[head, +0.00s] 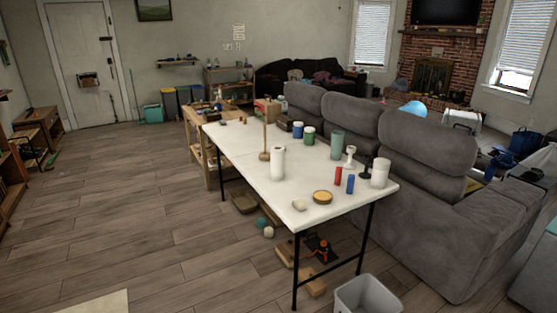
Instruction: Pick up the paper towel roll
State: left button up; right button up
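A tall white cylinder that looks like a paper towel roll (277,163) stands upright on the white table (240,160), near its left long edge. A shorter, wider white cylinder (380,173) stands near the table's right edge, and I cannot tell for sure whether it is also a roll. Neither of my grippers shows in the head view, so nothing is seen near either cylinder.
A wooden stand (265,135) is close behind the tall cylinder. Blue and red small cylinders (350,184) and a round yellow-topped tin (322,197) are on the table. A grey sofa (400,150) lines the right side. A grey bin (368,295) stands in front. The left floor is clear.

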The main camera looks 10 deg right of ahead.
aim_at(277, 152)
jog(key=u, duration=0.7)
jog(key=i+u, duration=0.1)
jog(key=i, duration=4.15)
jog(key=z, duration=3.9)
